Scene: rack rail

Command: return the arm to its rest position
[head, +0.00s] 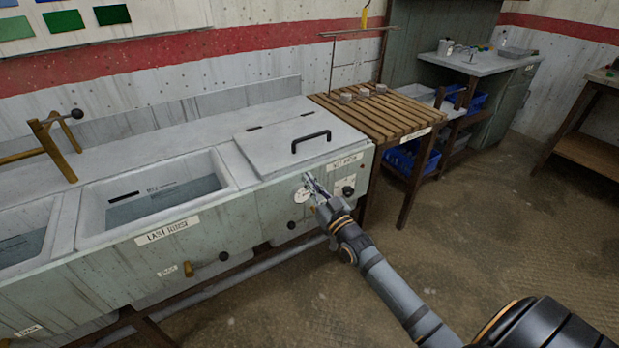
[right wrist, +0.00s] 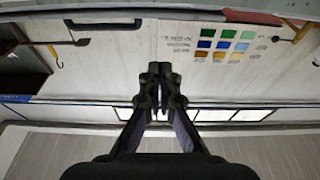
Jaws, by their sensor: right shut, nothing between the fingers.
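My right arm comes in from the lower right in the head view. Its gripper (head: 314,187) is in front of the green cabinet's front panel, near a round white dial (head: 301,195) and a dark knob (head: 348,191). I cannot tell whether it touches the panel. In the right wrist view the same gripper (right wrist: 160,90) has its fingers together with nothing held. Behind it there I see a pale wall with colour swatches (right wrist: 226,44). My left gripper is not in view.
The long sink unit has a rinse basin (head: 160,195) and a closed lid with a black handle (head: 311,141). A slatted wooden rack (head: 380,112) stands to its right.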

